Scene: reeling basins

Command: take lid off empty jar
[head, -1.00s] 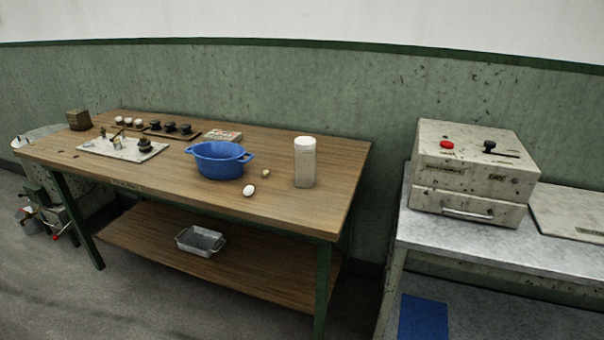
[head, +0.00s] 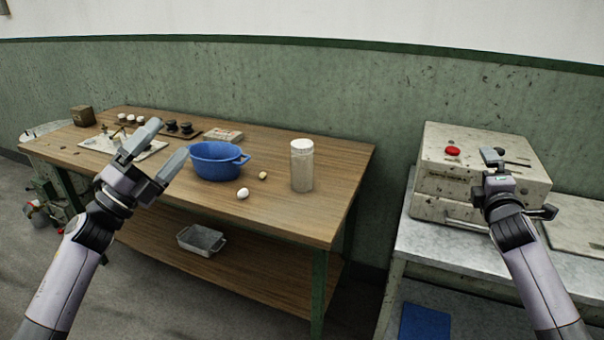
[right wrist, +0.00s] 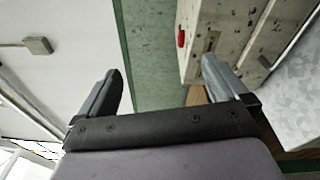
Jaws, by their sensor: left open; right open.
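A clear jar (head: 302,172) with a white lid (head: 302,146) stands upright on the wooden table, right of the blue pot. The lid sits on its top and the jar looks empty or pale inside. My left gripper (head: 160,145) is open and empty, raised in front of the table's left part, left of the jar. My right gripper (head: 508,180) is in front of the speckled metal box, well right of the jar. In the right wrist view its two fingers (right wrist: 168,88) are apart with nothing between them.
The blue pot (head: 215,162), a white cocoon-like piece (head: 243,193) and a small tan piece (head: 263,175) lie near the jar. A wooden table (head: 290,222) has a lower shelf with a metal tray (head: 202,239). The speckled box (head: 470,150) stands on a grey bench.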

